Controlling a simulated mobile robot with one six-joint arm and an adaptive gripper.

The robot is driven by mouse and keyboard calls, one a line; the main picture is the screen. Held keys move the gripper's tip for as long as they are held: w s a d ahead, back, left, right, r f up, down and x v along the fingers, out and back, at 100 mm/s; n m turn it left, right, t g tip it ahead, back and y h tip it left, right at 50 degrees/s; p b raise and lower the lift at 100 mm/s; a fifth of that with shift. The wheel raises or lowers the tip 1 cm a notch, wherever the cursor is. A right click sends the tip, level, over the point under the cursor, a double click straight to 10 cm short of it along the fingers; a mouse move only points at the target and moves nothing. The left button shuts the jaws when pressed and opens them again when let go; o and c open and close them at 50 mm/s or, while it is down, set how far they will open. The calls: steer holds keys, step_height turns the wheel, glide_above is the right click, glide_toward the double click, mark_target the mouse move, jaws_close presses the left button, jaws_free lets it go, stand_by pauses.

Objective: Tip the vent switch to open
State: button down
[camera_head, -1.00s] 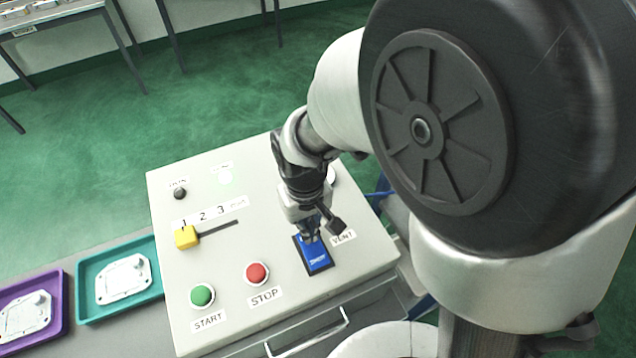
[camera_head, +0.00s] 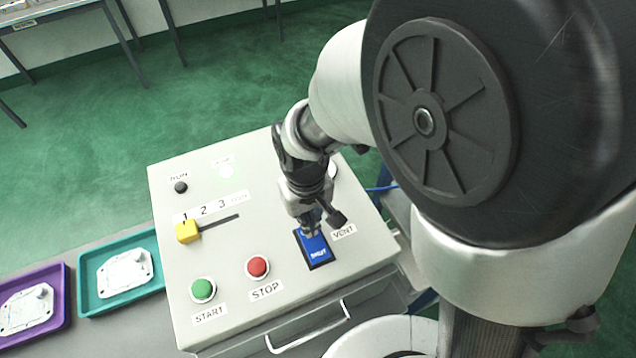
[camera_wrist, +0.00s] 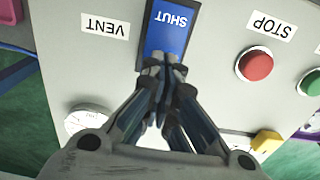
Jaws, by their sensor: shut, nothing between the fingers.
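The vent switch is a blue rocker (camera_head: 317,250) in a dark frame beside the VENT label (camera_head: 343,231) on a light grey panel. Its near end reads SHUT, and it shows upside down in the wrist view (camera_wrist: 170,30). My gripper (camera_head: 311,231) has its fingers together and empty, at the far end of the rocker. In the wrist view the fingertips (camera_wrist: 163,62) overlap the blue face just past the word SHUT. They hide the rocker's other end, and I cannot tell whether they touch it.
The panel (camera_head: 255,215) also carries a red STOP button (camera_head: 258,267), a green START button (camera_head: 203,290), a yellow slider knob (camera_head: 187,231) and a round gauge (camera_wrist: 88,121). Teal (camera_head: 88,300) and purple (camera_head: 61,315) trays with castings stand at the left.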

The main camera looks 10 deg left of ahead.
steer(key=shift+f+b, duration=0.95)
steer(key=shift+f, duration=0.3)
stand_by(0.7)
steer(key=shift+r, duration=0.2)
step_height(320, 180, up, 7)
steer(key=p, duration=0.5)
steer(key=shift+p, duration=0.4)
steer(key=shift+f, duration=0.15)
